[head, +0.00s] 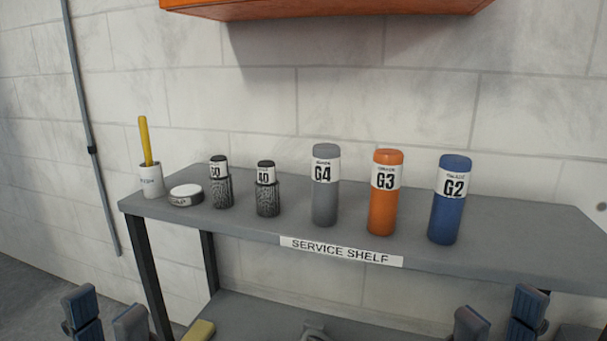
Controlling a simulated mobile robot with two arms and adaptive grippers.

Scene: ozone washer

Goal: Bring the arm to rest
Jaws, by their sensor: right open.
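My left gripper (106,314) shows at the bottom left edge of the head view, with its two dark blue-grey fingers apart and nothing between them. My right gripper (498,318) shows at the bottom right edge, with its fingers apart and empty. Both are low in front of the shelf, apart from the items on it. The rest of both arms is cut off by the lower frame edge.
A grey service shelf (480,268) carries upright G4 (325,205), G3 (382,210) and G2 (448,215) cylinders, two dark knurled containers (221,192) (267,197), a round tin (186,195) and a white cup (151,181). An orange cabinet (330,8) hangs above.

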